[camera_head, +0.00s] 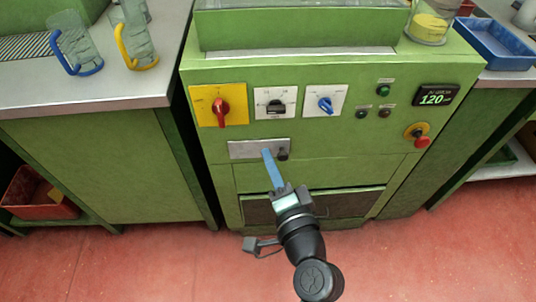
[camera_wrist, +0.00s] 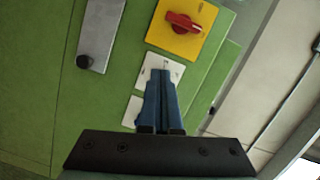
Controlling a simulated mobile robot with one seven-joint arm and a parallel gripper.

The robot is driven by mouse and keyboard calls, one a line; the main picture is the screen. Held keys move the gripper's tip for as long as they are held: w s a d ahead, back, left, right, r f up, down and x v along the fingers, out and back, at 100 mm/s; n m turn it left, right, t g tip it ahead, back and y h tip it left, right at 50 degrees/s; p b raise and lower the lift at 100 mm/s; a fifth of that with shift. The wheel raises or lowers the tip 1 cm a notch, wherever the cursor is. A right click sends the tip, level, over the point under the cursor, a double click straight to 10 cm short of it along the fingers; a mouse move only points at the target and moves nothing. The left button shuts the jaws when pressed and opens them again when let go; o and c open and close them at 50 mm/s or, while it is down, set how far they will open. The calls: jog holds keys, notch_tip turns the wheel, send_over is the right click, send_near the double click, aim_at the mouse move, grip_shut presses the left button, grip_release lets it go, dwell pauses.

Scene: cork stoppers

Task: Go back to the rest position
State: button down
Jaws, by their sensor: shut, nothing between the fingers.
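My gripper (camera_head: 267,153) is raised in front of the green machine (camera_head: 320,172), its blue fingers together and empty. In the head view the fingertips overlap the metal plate (camera_head: 242,150) with a dark knob (camera_head: 283,155); I cannot tell whether they touch it. In the wrist view the shut fingers (camera_wrist: 161,75) point at the panel, over the white switch plates. The red knob on the yellow plate (camera_wrist: 182,24) shows beyond them, and the metal plate (camera_wrist: 100,35) is at the upper left.
The machine's front carries a black knob (camera_head: 275,107), a blue knob (camera_head: 325,104), a red stop button (camera_head: 421,141) and a display reading 120 (camera_head: 436,96). Grey-topped benches stand left (camera_head: 150,95) and right. A red bin (camera_head: 38,195) is low at left. Red floor (camera_head: 150,265) is open in front.

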dwell(0.3)
jog(key=w+a+r+n+t, duration=0.15)
jog(key=r+n, duration=0.25)
jog(key=r, duration=0.8)
jog(key=w+a+r+n+t, duration=0.1)
jog(key=w+r+n+t, duration=0.2)
jog(key=r, duration=1)
jog(key=s+r+n+t+h, duration=0.25)
jog(key=s+r, duration=0.45)
jog(key=r, duration=0.6)
jog(key=s+r+n+t+h, duration=0.2)
jog(key=s+r+n+t, duration=0.15)
jog(key=s+r, duration=0.65)
jog(key=w+r+m+p, duration=0.1)
jog(key=w+r+p, duration=0.2)
jog(key=r+p, duration=2)
jog(key=shift+w+a+r+p, duration=0.2)
jog(key=shift+r+p, duration=0.15)
jog(key=shift+r, duration=0.25)
